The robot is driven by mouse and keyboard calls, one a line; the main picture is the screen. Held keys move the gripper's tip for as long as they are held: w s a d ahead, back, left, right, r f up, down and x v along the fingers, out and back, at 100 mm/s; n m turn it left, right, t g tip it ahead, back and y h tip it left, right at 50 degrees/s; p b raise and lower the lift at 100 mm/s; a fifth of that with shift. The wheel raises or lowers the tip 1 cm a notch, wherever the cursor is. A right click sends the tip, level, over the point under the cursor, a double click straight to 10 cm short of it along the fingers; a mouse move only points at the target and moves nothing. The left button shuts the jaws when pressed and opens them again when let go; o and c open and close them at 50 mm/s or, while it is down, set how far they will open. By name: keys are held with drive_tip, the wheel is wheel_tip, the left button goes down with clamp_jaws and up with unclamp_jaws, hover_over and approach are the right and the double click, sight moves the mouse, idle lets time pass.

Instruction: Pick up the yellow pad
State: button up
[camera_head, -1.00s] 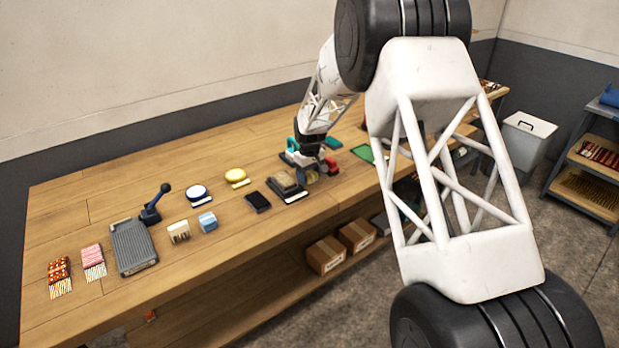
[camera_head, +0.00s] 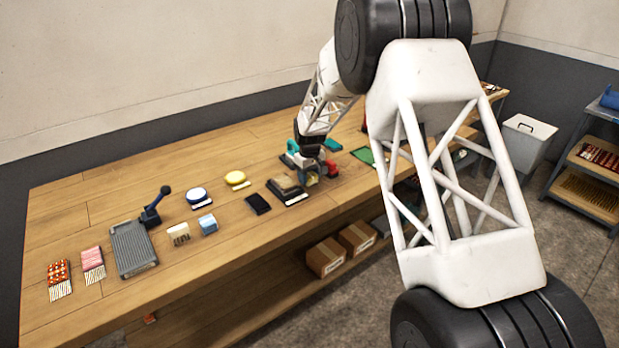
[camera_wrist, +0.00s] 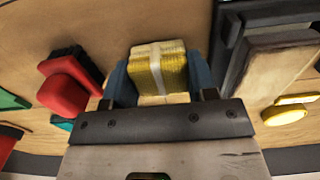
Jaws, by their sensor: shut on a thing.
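The yellow pad (camera_wrist: 158,68) is a boxy, ribbed yellow block with a white band around it. In the wrist view it sits between the two blue-grey fingers of my gripper (camera_wrist: 160,80), which are shut on it. In the head view my gripper (camera_head: 312,172) is low over the far part of the bench, and only a small yellowish patch of the pad (camera_head: 311,181) shows there. I cannot tell whether the pad touches the bench.
A black-framed tray (camera_head: 294,199) with a tan block lies just left of my gripper, a red object (camera_head: 331,169) just right. A round yellow item (camera_head: 235,177), a dark slab (camera_head: 258,204) and a grey board (camera_head: 133,249) lie farther left on the wooden bench (camera_head: 100,205).

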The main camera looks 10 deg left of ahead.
sight(310, 174)
drive_tip(key=shift+r, duration=0.7)
wheel_tip(310, 174, up, 2)
drive_tip(key=shift+r, duration=0.1)
drive_tip(key=s+d, duration=0.1)
drive_tip(key=s, duration=0.4)
drive_tip(key=s+d, duration=0.2)
drive_tip(key=s, duration=0.3)
drive_tip(key=s+d+r, duration=0.1)
drive_tip(key=s+d, duration=0.1)
drive_tip(key=s, duration=0.3)
drive_tip(key=shift+d, duration=0.25)
drive_tip(key=o, duration=0.3)
drive_tip(key=shift+c, duration=0.8)
